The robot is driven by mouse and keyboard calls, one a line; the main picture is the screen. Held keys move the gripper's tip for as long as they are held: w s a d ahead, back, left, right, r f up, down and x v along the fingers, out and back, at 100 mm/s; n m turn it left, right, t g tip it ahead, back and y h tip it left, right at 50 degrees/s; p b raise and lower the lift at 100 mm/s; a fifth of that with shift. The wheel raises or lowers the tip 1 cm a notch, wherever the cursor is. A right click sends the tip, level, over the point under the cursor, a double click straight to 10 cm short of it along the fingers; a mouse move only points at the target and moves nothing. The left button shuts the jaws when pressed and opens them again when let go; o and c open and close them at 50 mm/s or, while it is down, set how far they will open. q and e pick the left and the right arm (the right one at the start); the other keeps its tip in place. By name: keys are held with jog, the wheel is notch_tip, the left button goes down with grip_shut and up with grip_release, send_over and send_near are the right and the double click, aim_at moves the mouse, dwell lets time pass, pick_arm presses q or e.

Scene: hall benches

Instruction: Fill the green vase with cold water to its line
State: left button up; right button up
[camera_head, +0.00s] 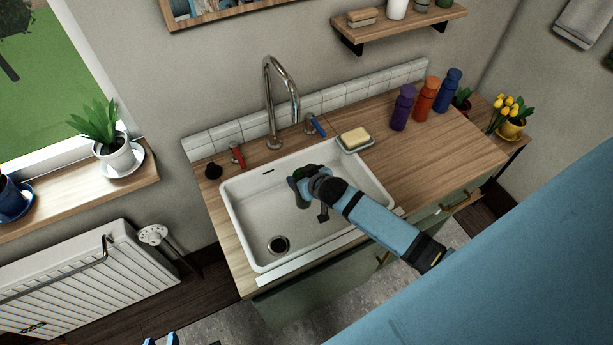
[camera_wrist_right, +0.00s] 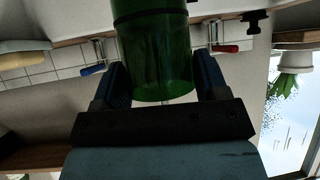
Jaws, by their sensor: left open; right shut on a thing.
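The green vase (camera_head: 303,200) is over the sink (camera_head: 238,222), mostly hidden by my right gripper (camera_head: 306,182), which is shut on it. In the right wrist view the translucent green vase (camera_wrist_right: 157,55) stands between the two fingers, with a dark band across it near the picture's top edge. I cannot make out a water level. The chrome spout (camera_head: 281,75) arches behind the vase, and no stream shows. The red tap handle (camera_head: 237,155) is left of the spout, the blue one (camera_head: 316,126) right. My left gripper (camera_head: 161,340) is open and empty at the bottom edge.
A yellow soap (camera_head: 355,137) lies on a dish by the sink's back right corner. Purple (camera_head: 402,107), orange (camera_head: 425,97) and blue (camera_head: 447,90) bottles stand on the counter. A black plug (camera_head: 213,171) is left of the red handle. The counter's right front is clear.

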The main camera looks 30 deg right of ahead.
jog(key=f+b, duration=0.1)
jog(key=w+f+b, duration=0.2)
jog(key=f, duration=0.1)
jog(key=shift+w, duration=0.1)
jog(key=shift+f+b, duration=0.4)
jog(key=shift+f, duration=0.2)
jog(key=o, duration=1.4)
